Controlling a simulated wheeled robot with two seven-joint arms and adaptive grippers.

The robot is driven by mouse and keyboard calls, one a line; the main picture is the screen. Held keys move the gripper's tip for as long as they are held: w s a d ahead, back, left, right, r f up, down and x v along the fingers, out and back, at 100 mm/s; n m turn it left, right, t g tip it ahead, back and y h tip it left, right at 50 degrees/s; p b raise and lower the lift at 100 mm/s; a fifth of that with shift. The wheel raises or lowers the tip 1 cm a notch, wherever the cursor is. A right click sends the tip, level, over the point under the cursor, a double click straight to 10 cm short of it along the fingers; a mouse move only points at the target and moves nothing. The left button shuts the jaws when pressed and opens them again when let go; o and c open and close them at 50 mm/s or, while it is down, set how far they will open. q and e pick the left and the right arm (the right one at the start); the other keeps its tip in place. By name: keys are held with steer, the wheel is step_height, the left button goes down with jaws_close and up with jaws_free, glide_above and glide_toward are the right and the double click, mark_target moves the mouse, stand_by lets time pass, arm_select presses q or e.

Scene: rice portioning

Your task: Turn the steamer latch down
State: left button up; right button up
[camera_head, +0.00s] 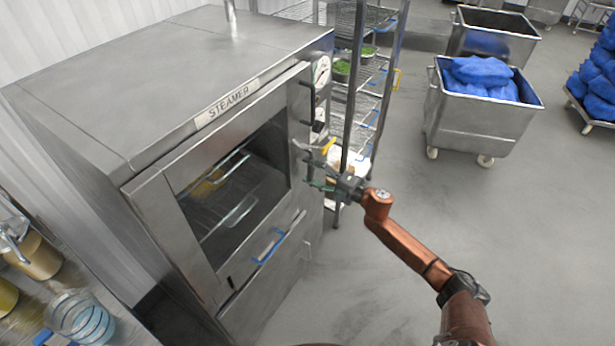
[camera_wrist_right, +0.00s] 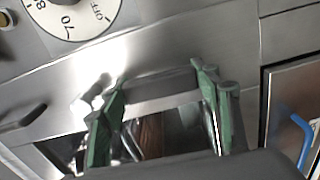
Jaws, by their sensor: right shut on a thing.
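The steamer (camera_head: 165,70) stands at left in the head view, with its windowed door (camera_head: 160,205) closed or nearly so. The grey latch (camera_head: 301,146) sits at the door's right edge, below the dial, partly hidden by my gripper. My right gripper (camera_head: 316,170) is at the latch. In the right wrist view, the green fingers of my right gripper (camera_wrist_right: 160,92) stand either side of a grey bar, the latch (camera_wrist_right: 165,84), and are shut on it. The exact angle of the latch is hard to tell. My left gripper is not in view.
The steamer's dial (camera_head: 322,71) is above the latch; it also shows in the right wrist view (camera_wrist_right: 75,14). A wire rack (camera_head: 372,90) stands close behind my gripper. A metal cart (camera_head: 470,115) with blue bags is further right. The floor between is clear.

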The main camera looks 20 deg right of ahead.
steer(key=shift+w+d+n, duration=0.15)
steer(key=shift+d+n, duration=0.1)
steer(key=shift+n, duration=0.05)
stand_by(0.4)
steer(key=o, duration=1.7)
steer(key=v, duration=1.2)
steer(key=shift+f, duration=0.1)
